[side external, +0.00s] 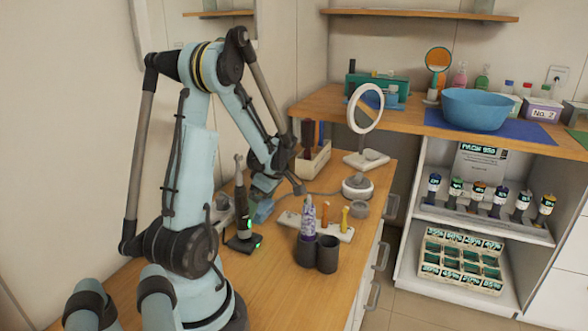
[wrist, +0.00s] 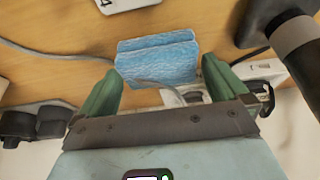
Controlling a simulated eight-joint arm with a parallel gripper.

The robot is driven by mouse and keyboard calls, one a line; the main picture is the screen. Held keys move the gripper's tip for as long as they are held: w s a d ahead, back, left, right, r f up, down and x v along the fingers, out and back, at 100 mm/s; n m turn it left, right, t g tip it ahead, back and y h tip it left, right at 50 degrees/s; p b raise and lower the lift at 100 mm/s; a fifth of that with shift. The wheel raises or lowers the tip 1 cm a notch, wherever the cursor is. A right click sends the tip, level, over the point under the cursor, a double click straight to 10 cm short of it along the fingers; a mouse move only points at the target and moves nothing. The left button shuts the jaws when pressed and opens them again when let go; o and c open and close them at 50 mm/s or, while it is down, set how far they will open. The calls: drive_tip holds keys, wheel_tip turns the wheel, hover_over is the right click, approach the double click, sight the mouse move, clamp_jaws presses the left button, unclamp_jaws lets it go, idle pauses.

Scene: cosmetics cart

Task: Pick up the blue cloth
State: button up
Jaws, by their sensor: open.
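The blue cloth (wrist: 157,58) lies folded on the wooden counter in the wrist view, just beyond and between my green fingertips. In the side external view part of it (side external: 263,211) shows below my gripper, near the wall side of the counter. My gripper (wrist: 158,72) is open, with a finger on either side of the cloth's near edge and nothing held between them. In the side external view my gripper (side external: 268,186) is pointed down over the cloth, and its fingers are partly hidden. I cannot tell the exact height gap.
A grey cable (wrist: 60,49) runs along the counter by the cloth's near edge. A black trimmer on a stand (side external: 242,215) is close to my gripper. A brush box (side external: 313,163), a ring mirror (side external: 365,108) and dark cups (side external: 317,254) stand farther right.

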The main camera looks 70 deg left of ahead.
sight(260, 205)
drive_tip(key=shift+x, duration=0.85)
drive_tip(key=c, duration=0.7)
drive_tip(key=shift+o, duration=0.2)
drive_tip(key=shift+r, duration=0.2)
drive_tip(key=shift+r, duration=0.45)
drive_tip(key=v, duration=0.3)
drive_tip(key=shift+s+a+r, duration=0.15)
drive_tip(key=shift+s+r, duration=0.15)
drive_tip(key=w+d+r, duration=0.5)
drive_tip(key=d+r, duration=0.1)
drive_tip(key=d, duration=0.3)
drive_tip(key=shift+w+d+r, duration=0.15)
drive_tip(key=shift+d+r, duration=0.05)
drive_tip(key=shift+d, duration=0.15)
